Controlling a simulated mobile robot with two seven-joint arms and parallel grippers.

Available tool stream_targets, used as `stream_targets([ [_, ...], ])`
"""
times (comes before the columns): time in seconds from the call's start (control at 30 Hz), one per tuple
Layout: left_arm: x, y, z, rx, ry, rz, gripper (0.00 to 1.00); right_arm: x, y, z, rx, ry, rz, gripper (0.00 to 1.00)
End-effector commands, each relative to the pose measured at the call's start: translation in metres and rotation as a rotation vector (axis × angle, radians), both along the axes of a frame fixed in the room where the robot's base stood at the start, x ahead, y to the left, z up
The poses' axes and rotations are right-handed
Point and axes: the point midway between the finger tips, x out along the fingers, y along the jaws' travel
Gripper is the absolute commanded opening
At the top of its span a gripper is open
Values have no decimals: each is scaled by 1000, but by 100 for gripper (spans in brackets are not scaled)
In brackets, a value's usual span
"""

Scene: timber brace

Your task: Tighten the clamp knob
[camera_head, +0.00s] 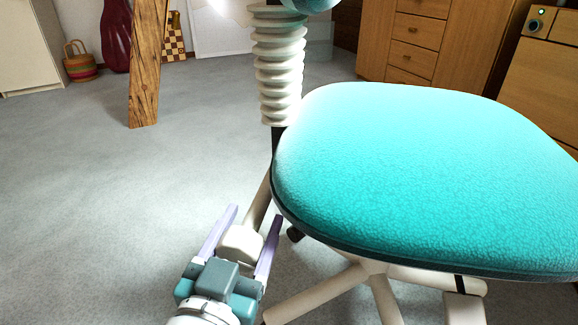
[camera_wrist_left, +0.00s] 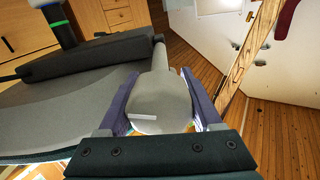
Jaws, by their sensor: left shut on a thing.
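A pale, rounded knob (camera_head: 241,243) sits at the end of a light rod (camera_head: 259,203) that runs up toward the edge of the teal chair. My left gripper (camera_head: 254,214) has its two purple fingers on either side of the knob and is shut on it. In the left wrist view the knob (camera_wrist_left: 160,103) fills the space between the fingers, with a small pale bar mark on its face. The rod (camera_wrist_left: 160,56) leads away from it beside the chair's dark underside. My right gripper is not in view.
The teal chair seat (camera_head: 420,175) overhangs just right of my left gripper, with pale base legs (camera_head: 318,293) below. A ribbed white column (camera_head: 277,65) stands behind the seat. A timber post (camera_head: 147,65) stands at back left. Grey floor (camera_head: 120,210) is clear on the left.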

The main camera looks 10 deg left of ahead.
Motion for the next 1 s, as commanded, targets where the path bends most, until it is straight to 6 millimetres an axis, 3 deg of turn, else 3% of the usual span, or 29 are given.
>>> stream_targets([
  [0.67,0,0,0,63,-3,0,11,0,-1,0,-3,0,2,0],
  [0.7,0,0,0,63,-3,0,70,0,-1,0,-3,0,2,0],
  [0.93,0,0,0,61,-2,0,95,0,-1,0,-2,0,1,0],
  [1.0,0,0,0,61,-2,0,96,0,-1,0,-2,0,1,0],
])
